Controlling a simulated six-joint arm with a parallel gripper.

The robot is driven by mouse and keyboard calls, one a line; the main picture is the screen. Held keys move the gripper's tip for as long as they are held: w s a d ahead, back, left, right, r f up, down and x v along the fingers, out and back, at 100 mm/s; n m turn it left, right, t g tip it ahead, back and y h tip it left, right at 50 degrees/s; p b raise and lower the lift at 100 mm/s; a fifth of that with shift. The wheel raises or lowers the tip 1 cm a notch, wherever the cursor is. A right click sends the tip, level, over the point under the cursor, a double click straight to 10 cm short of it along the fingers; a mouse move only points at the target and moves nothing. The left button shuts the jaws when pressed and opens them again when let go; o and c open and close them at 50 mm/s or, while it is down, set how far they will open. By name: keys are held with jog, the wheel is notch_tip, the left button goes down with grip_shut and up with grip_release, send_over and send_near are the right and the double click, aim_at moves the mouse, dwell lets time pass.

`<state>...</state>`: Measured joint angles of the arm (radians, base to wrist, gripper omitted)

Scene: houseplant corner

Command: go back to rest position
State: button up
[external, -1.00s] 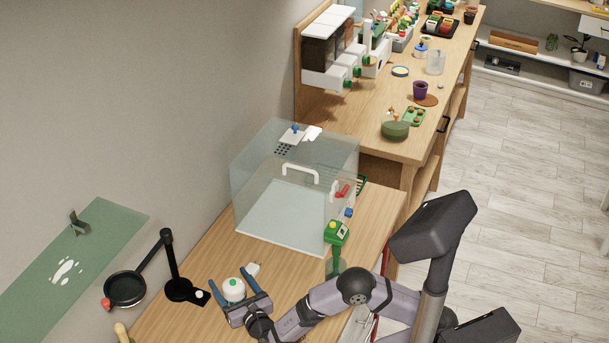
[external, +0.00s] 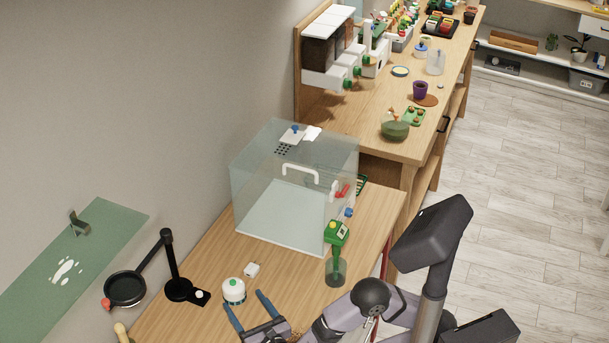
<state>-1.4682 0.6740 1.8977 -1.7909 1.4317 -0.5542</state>
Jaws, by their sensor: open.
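My gripper (external: 246,314) is at the lower middle of the external view, low over the near part of the wooden table (external: 212,268). Its two blue fingers are spread apart with nothing between them. A small white round pot with a green knob on top (external: 234,291) stands upright on the table just beyond the fingertips, close to the left finger. I cannot tell whether they touch. My arm reaches in from the lower right.
A clear box with a white handle (external: 299,172) stands behind on the table. A black stand with a round pan (external: 178,286) is at left. A small white block (external: 252,269) lies on bare wood.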

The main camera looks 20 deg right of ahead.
jog(key=w+d+r+m+h+p, duration=0.3)
jog(key=d+r+m+p, duration=0.25)
jog(key=r, duration=0.35)
jog(key=w+d+r+m+h+p, duration=0.45)
jog(key=d+r, duration=0.25)
jog(key=r, duration=0.3)
jog(key=w+d+r+m+g+h+p, duration=0.1)
jog(key=d+r+m+g+h+p, duration=0.15)
jog(key=d+r+m, duration=0.35)
jog(key=w+d+r+m+g+h+p, duration=0.1)
jog(key=d+r+m+g+p, duration=0.15)
jog(key=d, duration=0.55)
jog(key=s+d+f+m+g, duration=0.3)
jog(key=d+f+g, duration=0.1)
jog(key=d+f, duration=0.35)
jog(key=s+d+f+m+g, duration=0.3)
jog(key=d+f+m+g, duration=0.1)
jog(key=d+f, duration=0.35)
jog(key=s+d+f+m+g+y, duration=0.2)
jog(key=s+f+m+g+y, duration=0.2)
jog(key=s+f+m+y, duration=0.4)
notch_tip(320, 180, down, 2)
jog(key=s+m, duration=0.2)
jog(key=m, duration=0.2)
jog(key=shift+s+d+g, duration=0.2)
jog(key=shift+d+g, duration=0.2)
